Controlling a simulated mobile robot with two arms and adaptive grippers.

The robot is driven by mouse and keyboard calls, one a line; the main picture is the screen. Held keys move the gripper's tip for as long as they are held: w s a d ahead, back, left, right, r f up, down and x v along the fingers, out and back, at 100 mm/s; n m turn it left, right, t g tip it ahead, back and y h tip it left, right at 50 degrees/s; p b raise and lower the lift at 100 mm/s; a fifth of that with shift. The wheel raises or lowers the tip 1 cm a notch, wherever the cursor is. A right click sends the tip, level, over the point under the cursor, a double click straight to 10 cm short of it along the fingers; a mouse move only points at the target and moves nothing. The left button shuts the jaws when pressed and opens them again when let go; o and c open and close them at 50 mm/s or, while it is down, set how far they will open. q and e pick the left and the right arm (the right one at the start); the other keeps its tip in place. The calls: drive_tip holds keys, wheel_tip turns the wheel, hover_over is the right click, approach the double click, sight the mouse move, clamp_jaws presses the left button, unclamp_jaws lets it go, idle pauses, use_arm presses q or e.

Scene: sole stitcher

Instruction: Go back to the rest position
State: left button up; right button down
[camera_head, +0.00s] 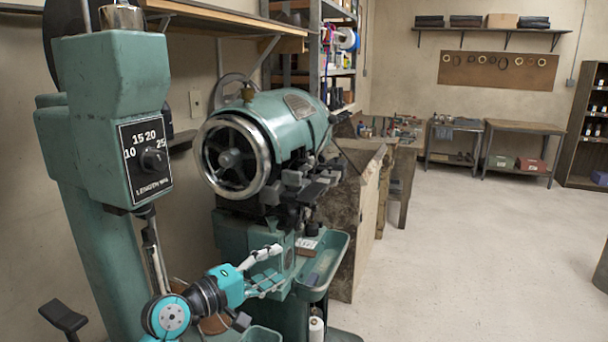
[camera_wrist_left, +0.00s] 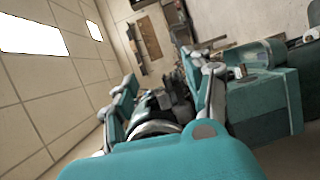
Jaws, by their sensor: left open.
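My left gripper (camera_head: 281,267) is low in the head view, in front of the green stitching machine with the round chrome-rimmed wheel (camera_head: 233,157). Its two fingers are spread apart with nothing seen between them. The fingers point right, close to the machine's green tray (camera_head: 322,266); I cannot tell whether they touch it. In the left wrist view the open fingers (camera_wrist_left: 163,82) stand on either side of dark machine parts. My right gripper is not in view.
A green column with a length dial (camera_head: 146,160) stands at the left, close to my left arm. A wooden bench (camera_head: 352,230) stands behind the machine. Two small tables (camera_head: 525,127) and a wall shelf (camera_head: 488,30) are at the back.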

use_arm(q)
drive_tip(key=s+a+f+m+g+y, duration=0.2)
drive_tip(key=s+f+m+y, duration=0.1)
drive_tip(key=s+f, duration=0.55)
drive_tip(key=s+a+f+m+g+y, duration=0.2)
drive_tip(key=s+f, duration=0.3)
drive_tip(key=f, duration=0.6)
drive_tip(key=s+a+f+m+g+y, duration=0.2)
drive_tip(key=s+a+f, duration=0.1)
drive_tip(key=s, duration=0.4)
drive_tip(key=s+a+f+m+g+y, duration=0.1)
drive_tip(key=s+a+f+y, duration=0.2)
drive_tip(key=s, duration=0.5)
drive_tip(key=s+a+f+m+g+y, duration=0.2)
drive_tip(key=s+a+f, duration=0.15)
drive_tip(key=s, duration=0.35)
wheel_tip(320, 180, down, 27)
drive_tip(key=s+g, duration=0.1)
drive_tip(key=s, duration=0.1)
drive_tip(key=s+a+f+g, duration=0.1)
drive_tip(key=s+a+f, duration=0.2)
drive_tip(key=s+f, duration=1.2)
drive_tip(key=shift+s+f+m+b, duration=0.15)
drive_tip(key=shift+s+m+b, duration=0.2)
drive_tip(key=shift+s, duration=0.5)
